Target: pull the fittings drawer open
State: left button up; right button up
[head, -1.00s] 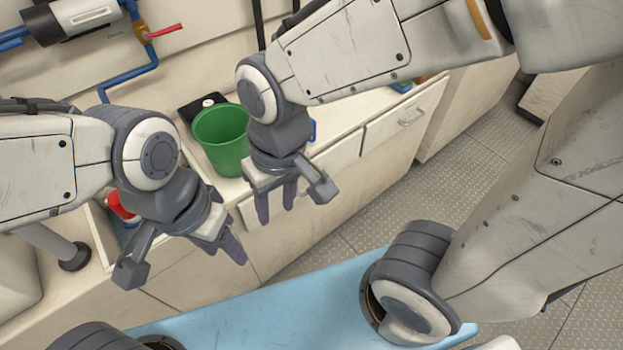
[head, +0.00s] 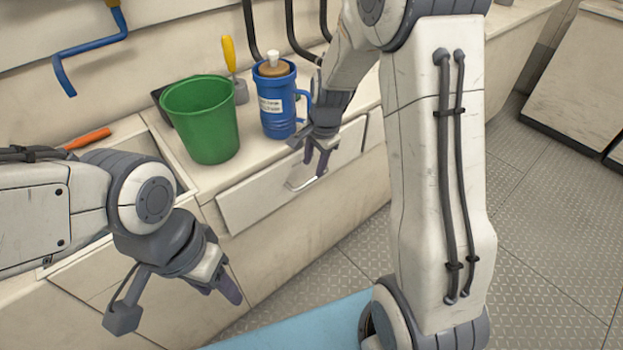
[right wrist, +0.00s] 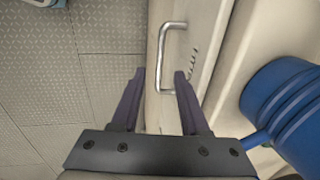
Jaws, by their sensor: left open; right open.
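The fittings drawer (head: 248,200) is a cream front under the counter, and it looks closed. Its metal bar handle (head: 300,184) sits toward the right part of the front. My right gripper (head: 319,166) is open at the handle, fingers pointing down toward it. In the right wrist view the handle (right wrist: 162,55) lies just beyond the fingertips, roughly in line with the gap between them (right wrist: 158,78); I cannot tell whether they touch. Dark marks show on the drawer front beside the handle. My left gripper (head: 222,284) is open and empty, low at the left, away from the drawer.
On the counter above the drawer stand a green bucket (head: 203,125) and a blue jug (head: 276,105), close to my right gripper. A yellow-handled tool (head: 229,55) stands behind them. An orange-handled tool (head: 88,138) lies left. The floor (head: 350,255) before the drawer is clear.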

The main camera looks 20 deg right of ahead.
aim_at(310, 181)
jog(key=f, duration=0.3)
jog(key=w+f+b, duration=0.1)
jog(key=f, duration=0.1)
jog(key=shift+a+f, duration=0.2)
jog(key=shift+f, duration=0.05)
grip_shut()
dwell(1.2)
